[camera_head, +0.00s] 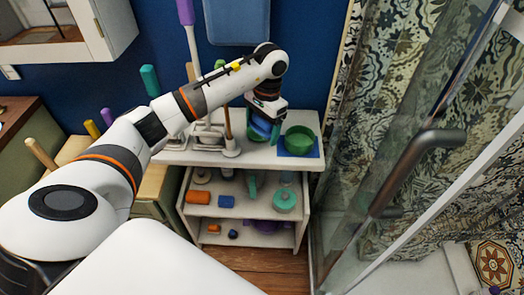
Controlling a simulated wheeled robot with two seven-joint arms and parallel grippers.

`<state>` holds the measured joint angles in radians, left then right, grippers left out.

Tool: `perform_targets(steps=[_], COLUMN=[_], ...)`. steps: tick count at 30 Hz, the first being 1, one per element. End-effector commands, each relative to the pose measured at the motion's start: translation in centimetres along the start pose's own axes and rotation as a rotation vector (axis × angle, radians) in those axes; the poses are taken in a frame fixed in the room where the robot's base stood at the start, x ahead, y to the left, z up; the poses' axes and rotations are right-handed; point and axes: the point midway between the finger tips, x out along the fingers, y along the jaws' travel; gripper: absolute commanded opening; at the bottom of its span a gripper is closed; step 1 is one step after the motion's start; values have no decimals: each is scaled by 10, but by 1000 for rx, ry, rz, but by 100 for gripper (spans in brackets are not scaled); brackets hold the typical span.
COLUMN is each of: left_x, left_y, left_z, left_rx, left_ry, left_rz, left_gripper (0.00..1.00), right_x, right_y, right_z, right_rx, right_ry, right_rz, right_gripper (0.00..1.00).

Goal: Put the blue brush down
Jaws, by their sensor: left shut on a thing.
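My left arm reaches from the lower left over a white shelf unit (240,156), and its gripper (264,115) points down at the shelf's top. The left gripper is shut on the blue brush (262,127), of which only a small blue part shows under the hand. The brush is at or just above a green thing on the shelf top; I cannot tell whether they touch. My right gripper is not in view.
A green bowl (301,139) stands on a blue square (312,153) right of the hand. Long-handled tools stand left of it. Lower shelves hold several small items, including an orange one (198,197). A glass door with a metal handle (416,165) is at right.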

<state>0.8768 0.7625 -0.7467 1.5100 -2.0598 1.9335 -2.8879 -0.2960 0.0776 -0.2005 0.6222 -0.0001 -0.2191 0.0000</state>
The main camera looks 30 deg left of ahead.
Motion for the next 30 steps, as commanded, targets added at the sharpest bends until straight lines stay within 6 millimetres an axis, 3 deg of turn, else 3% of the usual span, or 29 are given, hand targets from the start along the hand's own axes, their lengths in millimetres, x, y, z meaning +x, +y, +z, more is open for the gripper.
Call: perform_targets(steps=[6,19,30], left_x=[40,86,93], left_y=[-1,-1,0], left_z=[4,10,12], left_rx=[3,2,3], left_ry=[4,2,-1], left_rz=[-2,-1,2], left_gripper=[44,44,44], right_x=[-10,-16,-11], right_y=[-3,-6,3], right_z=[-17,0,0], right_rx=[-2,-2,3], right_ry=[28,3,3], right_rz=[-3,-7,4], right_gripper=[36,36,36])
